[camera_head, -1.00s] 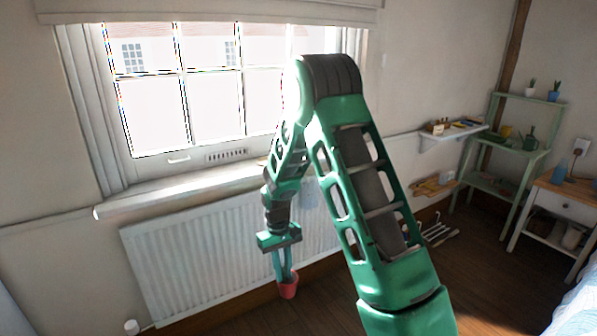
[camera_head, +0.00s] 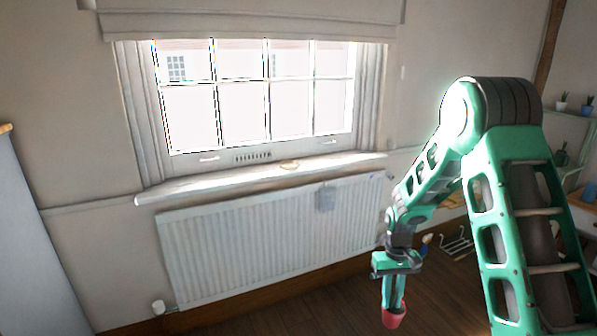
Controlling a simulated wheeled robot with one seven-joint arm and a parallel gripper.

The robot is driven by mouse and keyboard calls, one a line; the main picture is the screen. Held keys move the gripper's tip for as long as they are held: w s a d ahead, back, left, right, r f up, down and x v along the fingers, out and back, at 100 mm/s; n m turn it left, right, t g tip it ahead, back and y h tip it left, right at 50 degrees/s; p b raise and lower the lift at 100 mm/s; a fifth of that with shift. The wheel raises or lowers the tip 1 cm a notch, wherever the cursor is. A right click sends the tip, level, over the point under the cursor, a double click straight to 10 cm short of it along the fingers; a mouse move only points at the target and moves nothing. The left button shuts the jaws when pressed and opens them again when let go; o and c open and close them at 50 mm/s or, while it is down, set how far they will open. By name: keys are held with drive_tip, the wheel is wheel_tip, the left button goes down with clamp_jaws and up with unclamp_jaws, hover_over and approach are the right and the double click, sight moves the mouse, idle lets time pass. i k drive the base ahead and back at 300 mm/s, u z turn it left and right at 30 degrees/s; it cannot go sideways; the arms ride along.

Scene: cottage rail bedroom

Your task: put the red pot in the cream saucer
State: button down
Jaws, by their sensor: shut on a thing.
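The red pot (camera_head: 392,319) hangs at the lower end of my gripper (camera_head: 394,303), low in the head view and right of the radiator. The two green fingers point down and are shut on the pot, which looks upright and clear of the floor. A small flat cream-tan thing (camera_head: 290,165) lies on the window sill and looks like the cream saucer. It is too small to tell for sure. My gripper is well below it and to its right.
The white window sill (camera_head: 240,181) runs above a white radiator (camera_head: 265,240) with a valve at its lower left. A grey panel (camera_head: 38,240) stands at the left edge. A green plant shelf (camera_head: 572,116) is at the right, partly behind my arm. The sill is mostly bare.

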sight(289, 165)
drive_tip(key=u, duration=0.1)
drive_tip(key=i, duration=0.8)
drive_tip(key=u, duration=0.7)
drive_tip(key=i, duration=0.9)
drive_tip(key=u, duration=0.35)
